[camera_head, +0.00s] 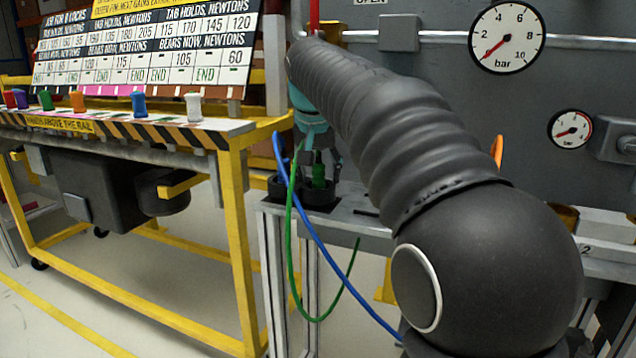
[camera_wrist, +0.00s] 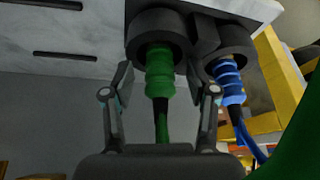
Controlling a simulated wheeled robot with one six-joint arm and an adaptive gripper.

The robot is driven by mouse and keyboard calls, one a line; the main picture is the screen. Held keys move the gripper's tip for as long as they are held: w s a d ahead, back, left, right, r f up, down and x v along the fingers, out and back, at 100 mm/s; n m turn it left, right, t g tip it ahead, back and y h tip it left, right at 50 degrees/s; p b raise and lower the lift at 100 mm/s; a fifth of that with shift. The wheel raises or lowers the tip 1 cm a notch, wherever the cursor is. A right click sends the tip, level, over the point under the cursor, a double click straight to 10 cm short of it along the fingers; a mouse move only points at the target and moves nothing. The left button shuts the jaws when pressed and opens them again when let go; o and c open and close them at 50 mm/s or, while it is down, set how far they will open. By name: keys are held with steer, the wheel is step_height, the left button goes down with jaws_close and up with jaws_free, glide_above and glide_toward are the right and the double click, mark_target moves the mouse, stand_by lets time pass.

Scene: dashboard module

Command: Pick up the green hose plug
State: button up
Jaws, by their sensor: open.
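The green hose plug (camera_wrist: 160,72) stands in a dark round holder (camera_wrist: 157,30) in the wrist view. It also shows in the head view (camera_head: 319,172), below my gripper's teal part. My gripper (camera_wrist: 168,85) is open, with one finger on each side of the green plug. Gaps show between the plug and both fingers, so I see no grip on it. A green hose (camera_head: 291,245) hangs in a loop below the rail in the head view.
A blue plug (camera_wrist: 230,80) sits in the neighbouring holder, close to my right finger. A blue hose (camera_head: 325,255) hangs beside the green one. A yellow-framed bench (camera_head: 235,235) stands left. A grey panel with gauges (camera_head: 507,37) is behind my arm.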

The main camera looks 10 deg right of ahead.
jaws_close()
steer(key=shift+r, duration=0.15)
